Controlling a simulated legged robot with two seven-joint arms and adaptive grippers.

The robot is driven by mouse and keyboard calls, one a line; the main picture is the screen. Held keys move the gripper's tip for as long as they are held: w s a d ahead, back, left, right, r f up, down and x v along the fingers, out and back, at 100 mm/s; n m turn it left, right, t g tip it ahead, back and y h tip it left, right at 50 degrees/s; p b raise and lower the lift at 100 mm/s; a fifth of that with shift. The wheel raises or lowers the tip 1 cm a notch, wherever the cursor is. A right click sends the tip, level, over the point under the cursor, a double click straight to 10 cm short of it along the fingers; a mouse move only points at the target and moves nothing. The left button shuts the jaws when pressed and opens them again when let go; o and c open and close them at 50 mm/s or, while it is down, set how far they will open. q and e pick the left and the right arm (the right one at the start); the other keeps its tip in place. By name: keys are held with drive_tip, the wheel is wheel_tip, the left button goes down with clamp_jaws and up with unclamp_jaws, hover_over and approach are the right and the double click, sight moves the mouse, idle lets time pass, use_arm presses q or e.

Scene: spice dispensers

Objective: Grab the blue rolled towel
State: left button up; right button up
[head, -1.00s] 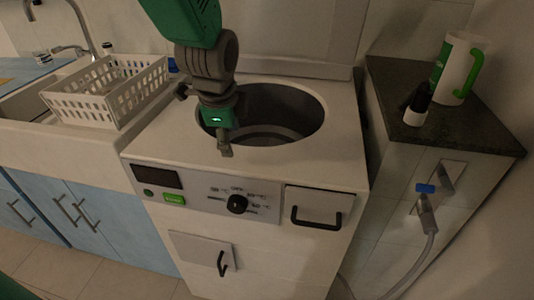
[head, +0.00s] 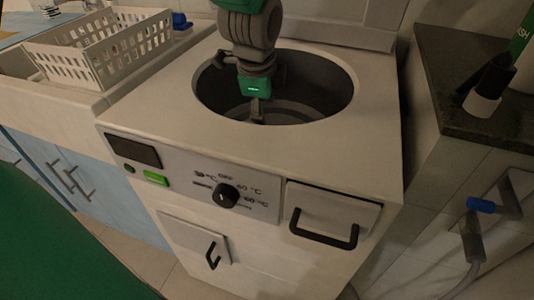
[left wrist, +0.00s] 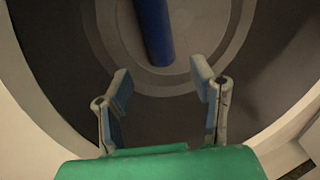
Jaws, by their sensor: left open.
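The blue rolled towel (left wrist: 152,32) lies inside the washer drum, on its bottom, in the left wrist view. It does not show in the head view. My left gripper (head: 257,112) points down into the round drum opening (head: 318,117) of the white washing machine (head: 170,105). In the left wrist view the left gripper (left wrist: 160,88) is open, its two fingers apart and empty. The near end of the towel shows beyond the fingertips, roughly between them and apart from them. My right gripper is not in view.
The drum rim surrounds the left gripper. A white basket (head: 105,55) stands by the sink on the left. A dark counter (head: 455,85) on the right holds a black and white bottle (head: 488,88). A hose with a blue tap (head: 481,205) hangs below it.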

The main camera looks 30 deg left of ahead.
use_arm(q)
drive_tip(key=b+x, duration=0.1)
drive_tip(key=x, duration=0.2)
drive_tip(key=b+x, duration=0.2)
drive_tip(key=x, duration=0.2)
drive_tip(key=b+x, duration=0.1)
drive_tip(key=x, duration=0.3)
drive_tip(key=shift+s+d+f+b, duration=0.1)
drive_tip(key=shift+s+b, duration=0.2)
drive_tip(key=shift+b, duration=0.1)
drive_tip(key=b+x, duration=0.2)
drive_tip(key=x, duration=0.3)
drive_tip(key=shift+s+a+f+b, duration=0.1)
drive_tip(key=shift+a+b, duration=0.25)
drive_tip(key=shift+b, duration=0.05)
drive_tip(key=c, duration=0.9)
